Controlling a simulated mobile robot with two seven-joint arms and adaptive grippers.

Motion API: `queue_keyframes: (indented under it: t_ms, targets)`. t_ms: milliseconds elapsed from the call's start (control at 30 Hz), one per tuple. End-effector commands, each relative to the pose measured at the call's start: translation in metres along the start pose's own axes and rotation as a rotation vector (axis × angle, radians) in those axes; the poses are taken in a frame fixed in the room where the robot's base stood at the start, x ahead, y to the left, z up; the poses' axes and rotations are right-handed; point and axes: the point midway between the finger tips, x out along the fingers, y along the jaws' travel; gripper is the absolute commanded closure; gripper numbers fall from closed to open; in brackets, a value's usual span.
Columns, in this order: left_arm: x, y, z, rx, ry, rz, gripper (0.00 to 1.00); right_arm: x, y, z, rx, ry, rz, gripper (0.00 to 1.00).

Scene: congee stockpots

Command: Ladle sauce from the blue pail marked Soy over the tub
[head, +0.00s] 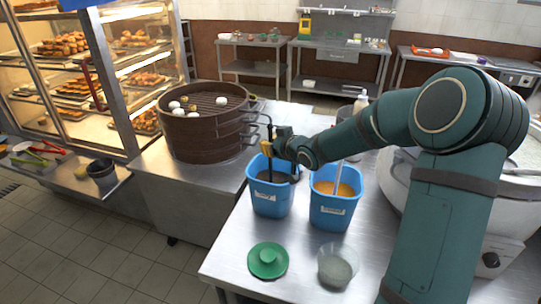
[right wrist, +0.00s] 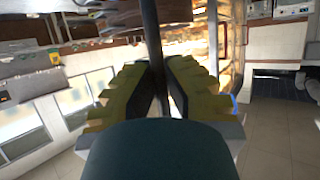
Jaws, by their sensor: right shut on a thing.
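The left blue pail (head: 270,204) holds dark contents; its small label seems to read Soy. My right gripper (head: 267,151) is above this pail, shut on the upright dark handle of a ladle (head: 270,135). The handle runs down into the pail, and the ladle's bowl is hidden. In the right wrist view, the yellow-padded fingers (right wrist: 160,88) close around the dark handle (right wrist: 152,40). A clear round tub (head: 337,268) with greyish contents stands near the table's front edge. My left gripper is not in view.
A second blue pail (head: 331,213) with orange sauce and a light-handled ladle (head: 338,174) stands close on the right. A green lid (head: 268,262) lies left of the tub. A brown steamer (head: 202,138) with buns stands behind left. A large white pot (head: 405,190) is partly behind my right arm.

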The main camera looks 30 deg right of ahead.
Motion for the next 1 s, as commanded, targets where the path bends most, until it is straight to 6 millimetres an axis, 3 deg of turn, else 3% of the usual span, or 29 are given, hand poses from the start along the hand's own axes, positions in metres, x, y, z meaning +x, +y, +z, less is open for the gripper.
queue_keyframes:
  t_ms: [33,200,1000]
  targets:
    - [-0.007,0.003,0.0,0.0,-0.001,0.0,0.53,-0.005,0.0,-0.013,-0.001,0.004,0.001,1.0]
    - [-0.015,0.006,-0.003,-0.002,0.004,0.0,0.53,-0.014,0.0,-0.034,0.0,0.002,0.0,1.0]
    - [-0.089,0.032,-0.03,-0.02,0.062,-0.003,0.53,-0.045,0.0,-0.11,0.001,0.001,0.0,1.0]
